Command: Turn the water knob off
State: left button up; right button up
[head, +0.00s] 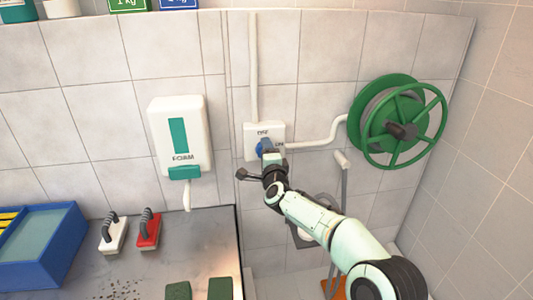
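The blue water knob (264,147) sits on a white wall plate (251,132). The plate is marked OFF at the top and ON at the right. My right gripper (270,160) is at the knob's lower edge, its arm reaching up from the lower right. The gripper overlaps the lower part of the knob and plate, so I cannot tell whether it touches the knob. Its fingers are small, dark and seen from behind, so their opening is unclear. Which mark the knob points to is also unclear. My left gripper is out of view.
A green hose reel (377,132) hangs on the wall to the right, joined to the plate by a white pipe (318,143). A white dispenser (180,130) hangs left. Below it, a grey counter (205,245) holds brushes (148,234), sponges and a blue tray (62,263).

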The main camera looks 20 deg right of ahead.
jog(key=shift+r, duration=0.1)
jog(key=o, duration=1)
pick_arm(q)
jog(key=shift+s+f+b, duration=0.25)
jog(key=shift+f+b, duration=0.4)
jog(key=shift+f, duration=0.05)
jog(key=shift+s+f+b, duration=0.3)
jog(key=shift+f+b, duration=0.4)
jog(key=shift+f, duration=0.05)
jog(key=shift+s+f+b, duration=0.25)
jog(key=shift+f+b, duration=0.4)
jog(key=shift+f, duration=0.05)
pick_arm(e)
jog(key=shift+v, duration=6.7)
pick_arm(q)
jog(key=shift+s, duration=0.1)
